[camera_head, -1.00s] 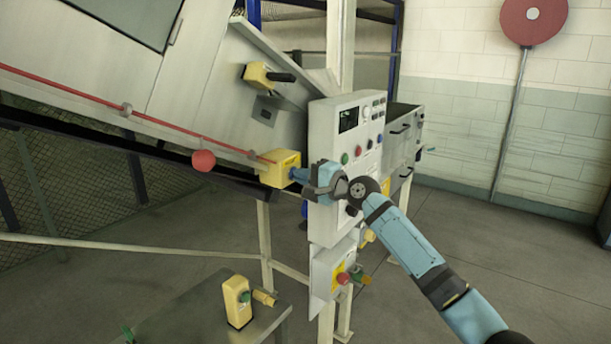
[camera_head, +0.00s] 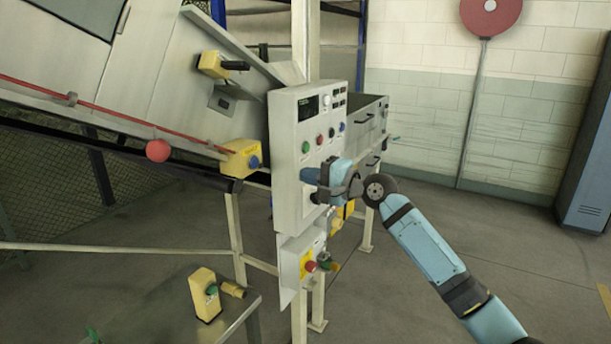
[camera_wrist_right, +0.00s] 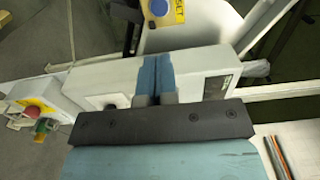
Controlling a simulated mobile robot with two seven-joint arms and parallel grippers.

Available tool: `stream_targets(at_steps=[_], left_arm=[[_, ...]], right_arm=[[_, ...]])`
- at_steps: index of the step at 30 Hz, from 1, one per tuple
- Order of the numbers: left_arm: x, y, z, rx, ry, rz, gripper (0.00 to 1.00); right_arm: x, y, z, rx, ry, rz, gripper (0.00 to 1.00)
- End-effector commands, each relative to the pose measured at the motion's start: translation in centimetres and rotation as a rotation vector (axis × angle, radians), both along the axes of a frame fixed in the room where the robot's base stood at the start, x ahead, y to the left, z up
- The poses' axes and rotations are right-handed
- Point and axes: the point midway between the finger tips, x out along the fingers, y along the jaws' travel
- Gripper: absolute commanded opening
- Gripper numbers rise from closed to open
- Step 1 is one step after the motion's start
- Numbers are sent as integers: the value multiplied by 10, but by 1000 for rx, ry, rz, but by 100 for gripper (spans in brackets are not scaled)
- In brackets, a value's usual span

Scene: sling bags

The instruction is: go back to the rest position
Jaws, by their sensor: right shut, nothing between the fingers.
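My right gripper (camera_head: 310,175) is shut and empty. It is in front of the white control panel (camera_head: 284,150), in the middle of the head view. A gap separates its fingertips from the yellow box with the blue button (camera_head: 242,159) at the end of the red cord. In the right wrist view its blue fingers (camera_wrist_right: 157,75) lie together above the panel's casing (camera_wrist_right: 205,75). The yellow box's blue button (camera_wrist_right: 159,8) shows at the top there. I cannot tell whether the fingers touch the panel. My left gripper is not in view.
Below the panel is a smaller box with a red knob (camera_head: 310,266). A yellow control box (camera_head: 205,295) stands on a low metal table (camera_head: 165,322) at the front left. A blue cabinet (camera_head: 588,150) stands at the right. The floor at the right is open.

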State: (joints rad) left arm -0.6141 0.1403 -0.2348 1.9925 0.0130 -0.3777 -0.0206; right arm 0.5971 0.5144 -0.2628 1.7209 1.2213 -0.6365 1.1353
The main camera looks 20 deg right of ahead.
Motion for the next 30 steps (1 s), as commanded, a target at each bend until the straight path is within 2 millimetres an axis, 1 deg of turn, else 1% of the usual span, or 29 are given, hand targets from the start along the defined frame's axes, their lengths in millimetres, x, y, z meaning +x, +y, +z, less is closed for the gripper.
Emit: stream_targets(at_steps=[17, 19, 20, 23, 26, 27, 29, 30], left_arm=[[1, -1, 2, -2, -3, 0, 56], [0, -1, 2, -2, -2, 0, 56], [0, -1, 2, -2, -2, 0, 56], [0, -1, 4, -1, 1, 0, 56], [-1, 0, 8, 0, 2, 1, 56], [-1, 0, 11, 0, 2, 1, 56], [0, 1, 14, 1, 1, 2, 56], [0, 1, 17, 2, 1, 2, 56]], right_arm=[[0, 0, 0, 0, 0, 0, 0], [-1, 1, -5, -9, 0, -2, 0], [-2, 3, -11, -18, 0, -4, 0], [-10, 9, -46, -86, -9, -23, 0], [-30, 21, -105, -213, -27, -49, 0], [-41, 26, -132, -278, -40, -60, 0], [-62, 34, -171, -379, -58, -72, 0], [-77, 38, -195, -449, -71, -78, 0]])
